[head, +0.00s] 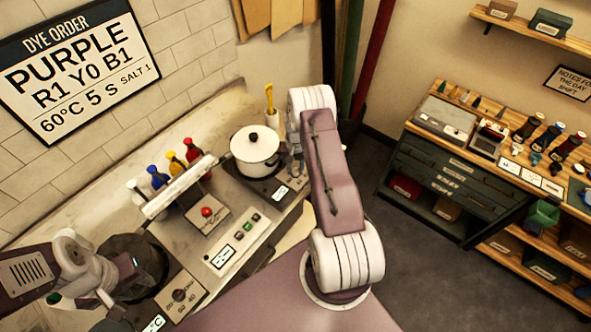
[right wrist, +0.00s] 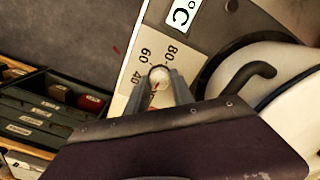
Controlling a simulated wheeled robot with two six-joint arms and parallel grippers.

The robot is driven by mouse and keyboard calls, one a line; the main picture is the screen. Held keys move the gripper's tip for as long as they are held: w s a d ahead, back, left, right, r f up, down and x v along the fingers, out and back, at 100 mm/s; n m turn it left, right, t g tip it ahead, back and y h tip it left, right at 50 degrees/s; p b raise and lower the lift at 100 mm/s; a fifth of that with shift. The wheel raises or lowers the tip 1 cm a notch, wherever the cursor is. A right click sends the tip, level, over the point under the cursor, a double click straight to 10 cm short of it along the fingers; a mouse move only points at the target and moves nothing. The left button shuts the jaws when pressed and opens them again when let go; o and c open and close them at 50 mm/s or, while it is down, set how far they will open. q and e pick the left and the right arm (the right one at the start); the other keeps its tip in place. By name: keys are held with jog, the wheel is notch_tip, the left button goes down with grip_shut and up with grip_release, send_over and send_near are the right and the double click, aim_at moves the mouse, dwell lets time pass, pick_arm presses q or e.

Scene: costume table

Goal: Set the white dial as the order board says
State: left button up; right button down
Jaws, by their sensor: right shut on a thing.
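The order board (head: 80,65) on the wall reads DYE ORDER, PURPLE, R1 Y0 B1, 60°C, 5 S, SALT 1. The white dial (right wrist: 158,74) is on a pale panel in the right wrist view, with 40, 60 and 80 printed around it and a °C label (right wrist: 181,13) beside it. My right gripper (right wrist: 160,82) is shut on the white dial, one finger on each side. A small red mark shows on the dial, but its exact setting is unclear. In the head view my right arm hides the dial. My left gripper (head: 122,277) is at the lower left; its fingers are unclear.
A white lidded pot (head: 254,150) stands close beside the dial. Red, yellow and blue bottles (head: 176,165) stand in a rack at the wall. A second panel with a dark knob (head: 180,295) is near my left arm. A drawer cabinet (head: 450,180) stands right.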

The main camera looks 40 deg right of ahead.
jog(key=m+b, duration=0.2)
jog(key=shift+f+m, duration=0.2)
jog(key=shift+m, duration=0.1)
jog(key=m+b, duration=0.1)
jog(key=m, duration=0.1)
jog(key=shift+m, duration=0.4)
jog(key=m+b, duration=0.2)
jog(key=m, duration=0.3)
jog(key=shift+r+b, duration=0.1)
jog(key=shift+b, duration=0.2)
jog(key=m+b, duration=0.1)
jog(key=m, duration=0.4)
jog(key=shift+m, duration=0.4)
jog(key=m+b, duration=0.1)
jog(key=m, duration=0.4)
jog(key=shift+r+m, duration=0.15)
jog(key=shift+m, duration=0.55)
jog(key=c, duration=1.1)
grip_release()
